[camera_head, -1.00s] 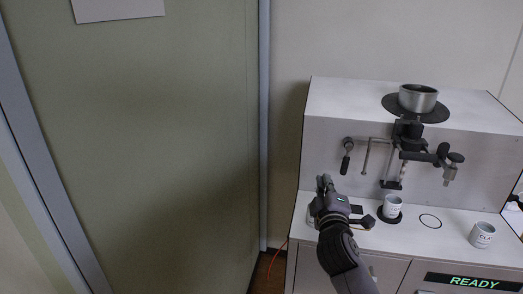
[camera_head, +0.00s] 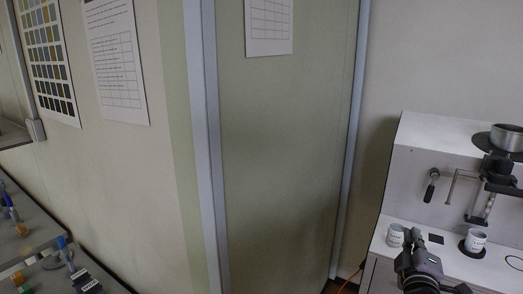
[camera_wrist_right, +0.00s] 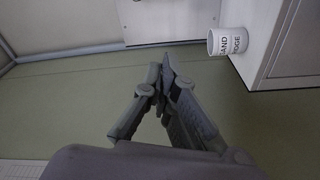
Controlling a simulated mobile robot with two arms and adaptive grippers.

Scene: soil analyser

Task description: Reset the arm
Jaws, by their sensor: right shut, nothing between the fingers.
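My right gripper (camera_head: 412,238) is at the lower right of the head view, in front of the white soil analyser (camera_head: 412,165). In the right wrist view its fingers (camera_wrist_right: 165,62) are together and hold nothing. In the head view one white cup (camera_head: 395,235) stands just behind the gripper on the analyser's ledge. Another cup (camera_head: 475,240) stands on a black disc to the right. My left gripper is not in view.
A metal pot (camera_head: 508,137) sits on top of the analyser, cut off by the frame edge. A bench (camera_head: 35,225) with small items is at the lower left. A green door (camera_head: 285,150) and wall charts (camera_head: 118,60) fill the rest. An orange cable (camera_head: 350,280) lies by the analyser.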

